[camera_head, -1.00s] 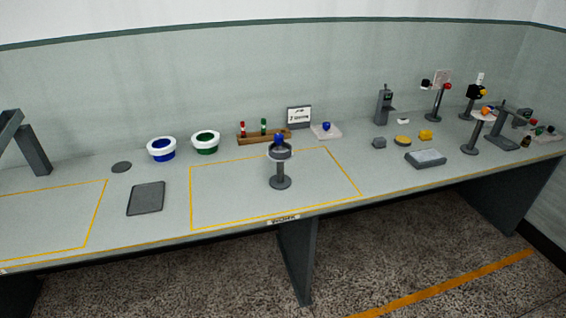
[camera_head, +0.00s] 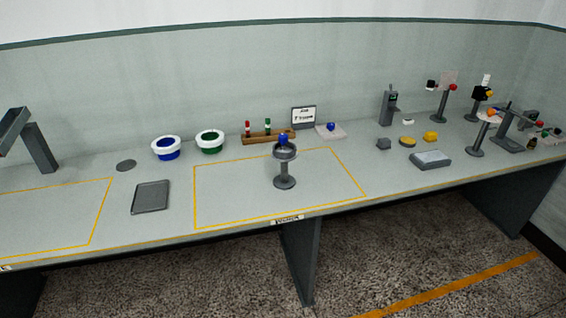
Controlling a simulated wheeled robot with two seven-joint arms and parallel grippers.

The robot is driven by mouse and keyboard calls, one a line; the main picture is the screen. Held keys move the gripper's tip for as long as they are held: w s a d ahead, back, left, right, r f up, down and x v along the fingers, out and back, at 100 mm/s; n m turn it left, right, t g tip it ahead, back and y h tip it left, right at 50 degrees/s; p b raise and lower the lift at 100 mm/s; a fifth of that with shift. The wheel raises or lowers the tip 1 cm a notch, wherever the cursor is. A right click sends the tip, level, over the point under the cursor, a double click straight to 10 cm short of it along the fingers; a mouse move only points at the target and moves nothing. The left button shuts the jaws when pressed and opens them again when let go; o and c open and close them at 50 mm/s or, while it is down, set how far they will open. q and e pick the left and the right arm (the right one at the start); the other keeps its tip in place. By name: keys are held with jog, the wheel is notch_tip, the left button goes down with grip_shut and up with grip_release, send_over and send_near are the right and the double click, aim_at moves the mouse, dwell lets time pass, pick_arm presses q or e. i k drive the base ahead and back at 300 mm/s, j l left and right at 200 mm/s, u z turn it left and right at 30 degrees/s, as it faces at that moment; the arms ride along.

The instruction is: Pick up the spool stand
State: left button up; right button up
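A dark grey stand (camera_head: 285,183) with a round base, a short post and a ring at its top stands upright inside the middle yellow outline on the table. It looks like the spool stand, though several other stands are in view. A blue ball-like piece (camera_head: 282,138) shows at its ring; whether it rests on the stand cannot be told. Neither of my grippers is in view.
Several small stands crowd the right end. The yellow-outlined area around the stand is otherwise clear.

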aim_at(284, 182)
jog(key=i+l+u, duration=0.25)
jog(key=i+l, duration=0.25)
jog(key=i, duration=0.3)
jog(key=i+l+u, duration=0.25)
jog(key=i+l, duration=0.35)
jog(key=i, duration=0.2)
